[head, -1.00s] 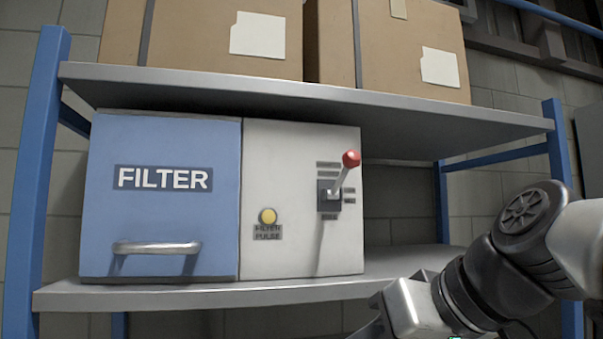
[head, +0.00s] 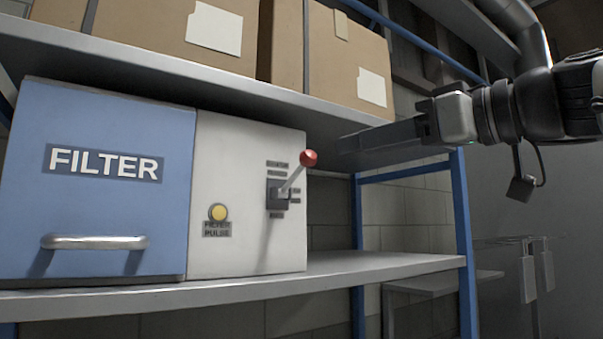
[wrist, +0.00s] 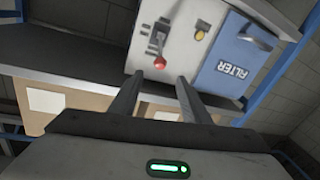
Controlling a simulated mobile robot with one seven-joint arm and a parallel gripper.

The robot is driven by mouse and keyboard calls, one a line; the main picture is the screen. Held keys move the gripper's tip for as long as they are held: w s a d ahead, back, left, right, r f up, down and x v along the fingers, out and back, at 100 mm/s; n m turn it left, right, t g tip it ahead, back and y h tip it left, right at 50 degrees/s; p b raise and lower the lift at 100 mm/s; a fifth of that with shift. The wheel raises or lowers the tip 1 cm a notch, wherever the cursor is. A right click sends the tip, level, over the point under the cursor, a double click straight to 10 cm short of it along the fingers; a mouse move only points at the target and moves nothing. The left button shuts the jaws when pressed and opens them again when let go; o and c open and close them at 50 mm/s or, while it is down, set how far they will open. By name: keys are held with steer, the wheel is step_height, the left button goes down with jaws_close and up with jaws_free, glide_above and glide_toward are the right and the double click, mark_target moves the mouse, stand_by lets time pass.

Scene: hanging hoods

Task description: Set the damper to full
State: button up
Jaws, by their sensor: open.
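The damper lever (head: 292,182) has a red ball knob (head: 308,158) and sits in a dark slotted plate (head: 277,195) on the white panel. It tilts up and to the right in the head view. Small labels around the plate are too blurred to read. My gripper (head: 342,147) is to the right of the knob, apart from it, pointing left. In the wrist view the open fingers (wrist: 153,88) are empty, and the red knob (wrist: 159,62) shows just beyond them, between their tips.
A blue FILTER door (head: 100,200) with a metal handle (head: 95,242) and a yellow FILTER PULSE button (head: 218,212) are left of the lever. The upper shelf (head: 200,88) carrying cardboard boxes (head: 345,60) is close above. The lower shelf (head: 370,265) is clear at right.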

mark_target(296, 174)
steer(key=p+x, duration=0.2)
steer(key=x, duration=1.3)
steer(key=shift+w+a+f+p, duration=0.1)
steer(key=shift+w+a+p, duration=0.15)
steer(key=shift+a+p, duration=0.1)
jaws_close()
